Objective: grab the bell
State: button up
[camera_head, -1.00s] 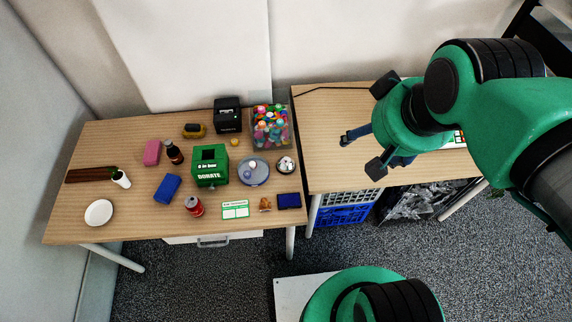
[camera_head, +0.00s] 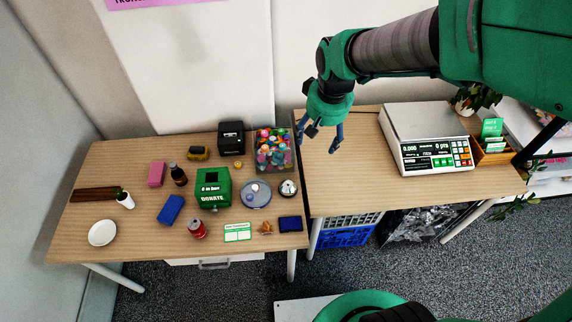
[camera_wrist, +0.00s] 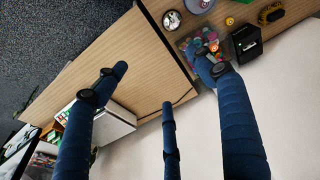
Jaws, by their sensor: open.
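A small silver, round thing with dark parts, which looks like the bell (camera_head: 288,187), sits near the right edge of the left table (camera_head: 140,235). It also shows in the wrist view as the bell (camera_wrist: 172,20) near the top, close to the table's edge. My gripper (camera_head: 319,141) is open and empty above the left part of the right table, up and to the right of the bell. In the wrist view my gripper's blue fingers (camera_wrist: 163,75) are spread, with nothing between them.
A clear bin of colourful balls (camera_head: 273,150) stands behind the bell. A lidded round dish (camera_head: 256,196) is to its left and a dark blue box (camera_head: 290,223) in front. A green donation box (camera_head: 213,188) stands further left. A scale (camera_head: 425,140) is on the right table.

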jog(key=w+a+f+g, duration=0.1)
jog(key=w+a+f, duration=0.15)
jog(key=f, duration=0.35)
jog(key=w+a+f+g, duration=0.1)
jog(key=w+a+f, duration=0.15)
jog(key=f, duration=0.35)
jog(key=n+p, duration=0.1)
jog(key=p, duration=0.1)
send_over(288, 181)
notch_tip(288, 181, down, 11)
jog(key=shift+s+f+g, duration=0.1)
jog(key=shift+f+g, duration=0.2)
jog(key=shift+f, duration=0.1)
jog(key=shift+f, duration=0.1)
jog(key=shift+f+b, duration=0.85)
jog(key=shift+f, duration=3.35)
jog(key=shift+f+b, duration=0.65)
jog(key=shift+f, duration=1.95)
